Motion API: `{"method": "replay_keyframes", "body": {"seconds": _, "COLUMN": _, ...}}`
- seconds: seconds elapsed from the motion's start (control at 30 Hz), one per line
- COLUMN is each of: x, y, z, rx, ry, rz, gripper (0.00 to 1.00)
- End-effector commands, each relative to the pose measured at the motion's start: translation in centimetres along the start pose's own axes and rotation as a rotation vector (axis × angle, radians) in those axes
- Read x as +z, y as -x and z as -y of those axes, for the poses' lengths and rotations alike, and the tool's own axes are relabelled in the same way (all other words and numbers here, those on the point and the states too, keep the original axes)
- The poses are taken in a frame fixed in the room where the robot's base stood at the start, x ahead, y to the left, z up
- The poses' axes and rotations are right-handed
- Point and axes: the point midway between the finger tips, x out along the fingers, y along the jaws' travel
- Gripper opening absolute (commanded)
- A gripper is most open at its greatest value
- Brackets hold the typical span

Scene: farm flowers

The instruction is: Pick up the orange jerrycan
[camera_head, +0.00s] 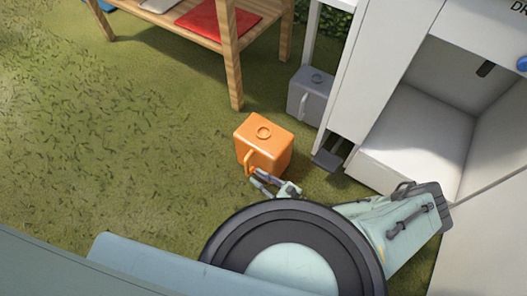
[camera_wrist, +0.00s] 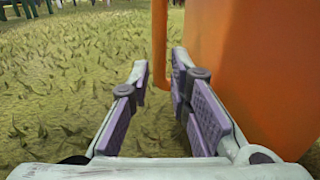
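The orange jerrycan (camera_head: 264,145) stands upright on the grass, with a round cap on top and a handle on its near left side. In the wrist view its body (camera_wrist: 265,70) fills the right side, and the upright handle (camera_wrist: 160,40) shows at the middle. My gripper (camera_head: 256,178) is low beside the handle. In the wrist view my gripper (camera_wrist: 158,88) is open, with purple-padded fingers apart. The handle lies in the gap between the fingertips, and the right finger is between handle and body. I cannot tell whether either finger touches it.
A grey jerrycan (camera_head: 311,94) stands behind, beside a white cabinet (camera_head: 358,65) with an open compartment (camera_head: 420,130). A wooden table (camera_head: 229,50) with a red item (camera_head: 218,20) on it stands at the back. Open grass (camera_head: 110,140) lies to the left.

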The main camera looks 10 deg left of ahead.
Motion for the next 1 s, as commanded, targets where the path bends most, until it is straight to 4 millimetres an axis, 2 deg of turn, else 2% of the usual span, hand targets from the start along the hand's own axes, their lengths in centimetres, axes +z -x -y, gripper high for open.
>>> {"method": "replay_keyframes", "body": {"seconds": 0.1, "x": -0.5, "y": -1.8, "z": 0.0, "rx": -0.001, "ry": 0.0, "rz": 0.003, "gripper": 0.18}}
{"method": "replay_keyframes", "body": {"seconds": 0.23, "x": -0.2, "y": -3.0, "z": 0.0, "rx": 0.0, "ry": 0.0, "rz": 0.002, "gripper": 0.18}}
{"method": "replay_keyframes", "body": {"seconds": 0.47, "x": 0.0, "y": -3.1, "z": 0.0, "rx": 0.0, "ry": 0.0, "rz": 0.0, "gripper": 0.18}}
{"method": "replay_keyframes", "body": {"seconds": 0.73, "x": 0.0, "y": -3.1, "z": 0.0, "rx": 0.0, "ry": 0.0, "rz": 0.0, "gripper": 0.01}}
{"method": "replay_keyframes", "body": {"seconds": 1.0, "x": 0.0, "y": -3.1, "z": 0.0, "rx": 0.0, "ry": 0.001, "rz": 0.0, "gripper": 0.0}}
